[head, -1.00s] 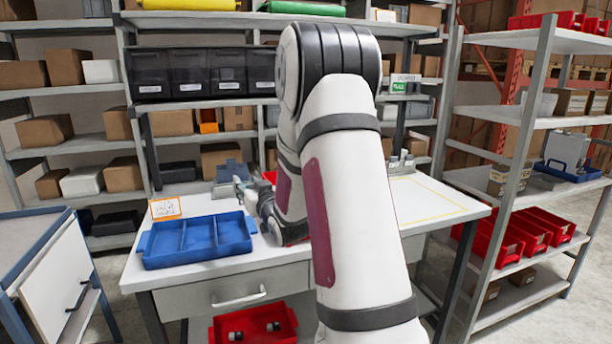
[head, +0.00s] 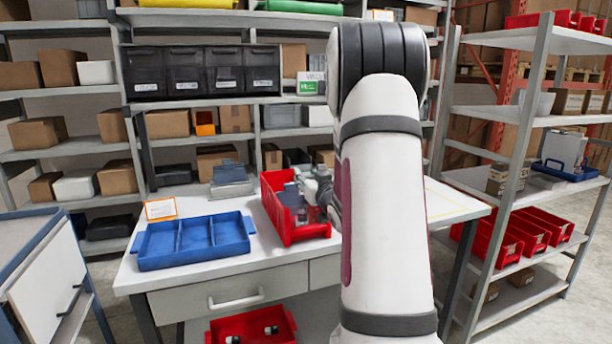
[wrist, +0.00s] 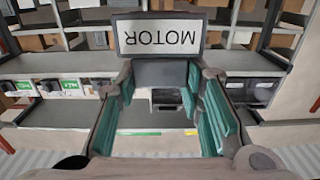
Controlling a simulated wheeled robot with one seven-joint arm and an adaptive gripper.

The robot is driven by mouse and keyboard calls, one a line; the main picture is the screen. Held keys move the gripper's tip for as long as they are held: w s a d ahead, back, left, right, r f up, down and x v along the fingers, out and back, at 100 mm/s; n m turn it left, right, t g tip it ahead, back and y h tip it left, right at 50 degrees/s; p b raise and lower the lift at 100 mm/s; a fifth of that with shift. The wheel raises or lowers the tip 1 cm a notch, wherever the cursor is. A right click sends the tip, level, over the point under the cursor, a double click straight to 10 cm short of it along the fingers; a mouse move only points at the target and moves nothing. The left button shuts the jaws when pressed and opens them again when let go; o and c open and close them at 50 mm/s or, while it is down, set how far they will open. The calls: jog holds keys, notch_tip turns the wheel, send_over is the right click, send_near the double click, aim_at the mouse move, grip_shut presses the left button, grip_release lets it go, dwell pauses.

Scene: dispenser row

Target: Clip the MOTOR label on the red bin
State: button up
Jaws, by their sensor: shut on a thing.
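The MOTOR label (wrist: 160,36) is a white plate in a dark frame. In the wrist view it sits at the top between my fingertips, its text upside down. My gripper (wrist: 165,78) is shut on the label's grey holder, with teal pads on both sides. In the head view the red bin (head: 284,226) stands on the workbench, right of the blue tray.
The blue divided tray (head: 194,244) lies on the workbench (head: 140,276), with an orange-edged card (head: 161,209) behind it. Black bins (head: 205,72) line the shelf above. Another red bin (head: 215,335) is below the bench.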

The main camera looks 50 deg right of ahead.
jog(key=shift+f+b, duration=1.65)
jog(key=shift+f, duration=1.2)
jog(key=o, duration=1)
jog(key=shift+c, duration=0.2)
jog(key=v, duration=1.2)
